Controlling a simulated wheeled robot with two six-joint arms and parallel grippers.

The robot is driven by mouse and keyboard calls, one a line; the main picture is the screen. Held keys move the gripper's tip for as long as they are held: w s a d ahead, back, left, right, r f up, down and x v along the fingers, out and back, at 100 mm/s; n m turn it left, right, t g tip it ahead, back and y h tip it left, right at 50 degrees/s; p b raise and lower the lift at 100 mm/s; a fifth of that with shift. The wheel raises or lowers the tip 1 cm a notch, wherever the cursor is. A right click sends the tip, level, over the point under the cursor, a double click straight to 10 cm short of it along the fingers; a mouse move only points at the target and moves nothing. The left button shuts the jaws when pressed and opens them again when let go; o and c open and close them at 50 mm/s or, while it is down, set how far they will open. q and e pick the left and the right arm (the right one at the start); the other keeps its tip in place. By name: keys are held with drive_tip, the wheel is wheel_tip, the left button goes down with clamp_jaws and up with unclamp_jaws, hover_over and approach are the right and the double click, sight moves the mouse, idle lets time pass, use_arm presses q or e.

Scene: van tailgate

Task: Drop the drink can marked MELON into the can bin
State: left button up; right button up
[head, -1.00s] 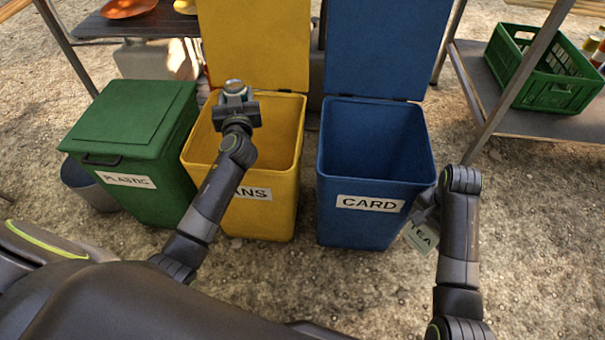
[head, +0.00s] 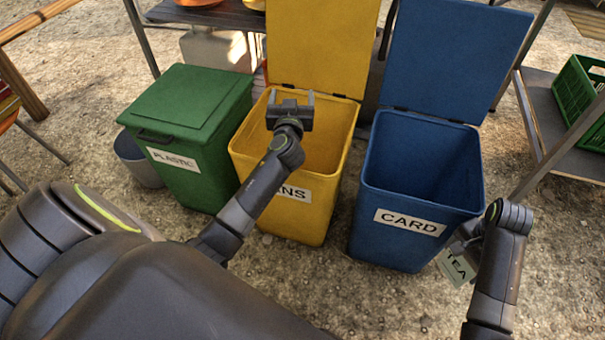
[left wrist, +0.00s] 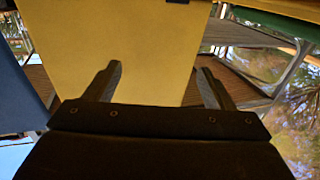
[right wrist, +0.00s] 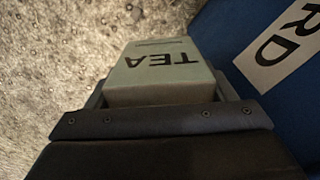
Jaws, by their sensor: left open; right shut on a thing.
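The yellow can bin (head: 290,222) stands with its lid (head: 318,50) up; its label is partly covered by my left arm and reads "NS". My left gripper (head: 290,98) is open and empty above the bin's mouth; in the left wrist view its two fingers (left wrist: 160,70) are spread with the yellow lid behind. The MELON can is not visible in any view now, and the bin's floor is hidden. My right gripper (head: 466,240) is shut on a grey-green box marked TEA (head: 457,266), which also shows in the right wrist view (right wrist: 165,75).
A blue bin marked CARD (head: 400,247) stands open to the right, close to my right gripper. A green PLASTIC bin (head: 190,105) with its lid shut stands left, by a grey bucket (head: 137,165). A green crate (head: 577,95) sits on a shelf at right.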

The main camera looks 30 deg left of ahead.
wheel_tip(320, 180, up, 5)
drive_tip(key=p, duration=0.4)
drive_tip(key=shift+f, duration=0.1)
use_arm(q)
wheel_tip(320, 180, up, 10)
drive_tip(key=shift+f, duration=0.2)
drive_tip(key=shift+s+f, duration=0.1)
use_arm(e)
drive_tip(key=shift+s, duration=0.1)
